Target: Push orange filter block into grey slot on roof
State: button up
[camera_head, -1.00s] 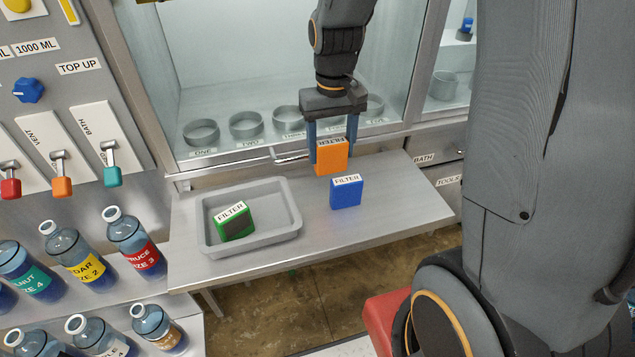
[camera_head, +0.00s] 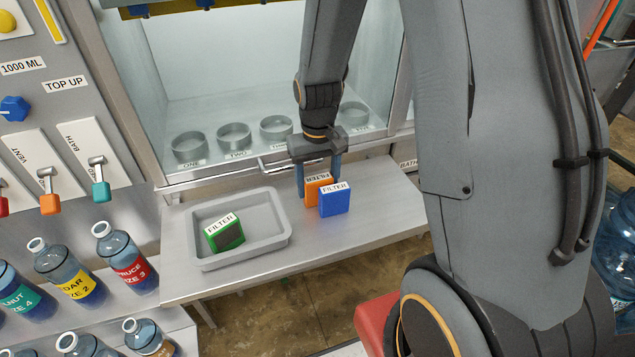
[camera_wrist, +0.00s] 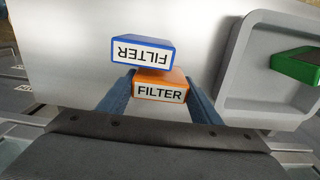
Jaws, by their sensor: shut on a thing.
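The orange filter block (camera_head: 312,190) is between the fingers of my gripper (camera_head: 320,186), low over the grey shelf, partly hidden behind the blue filter block (camera_head: 335,201). In the wrist view the orange block (camera_wrist: 160,87) shows its FILTER label between my two blue fingers, and my gripper (camera_wrist: 160,92) is shut on it. The blue block (camera_wrist: 142,50) is just beyond it in the wrist view; I cannot tell whether they touch. I cannot make out a grey slot on a roof in these views.
A grey tray (camera_head: 194,248) on the shelf (camera_head: 185,284) holds a green filter block (camera_head: 225,233). A glass-fronted cabinet with several round holders stands behind. Several bottles stand at the left. The shelf's right part is clear.

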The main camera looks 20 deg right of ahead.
jog(key=shift+f, duration=0.2)
jog(key=o, duration=1.2)
jog(key=shift+c, duration=0.2)
jog(key=shift+r, duration=0.1)
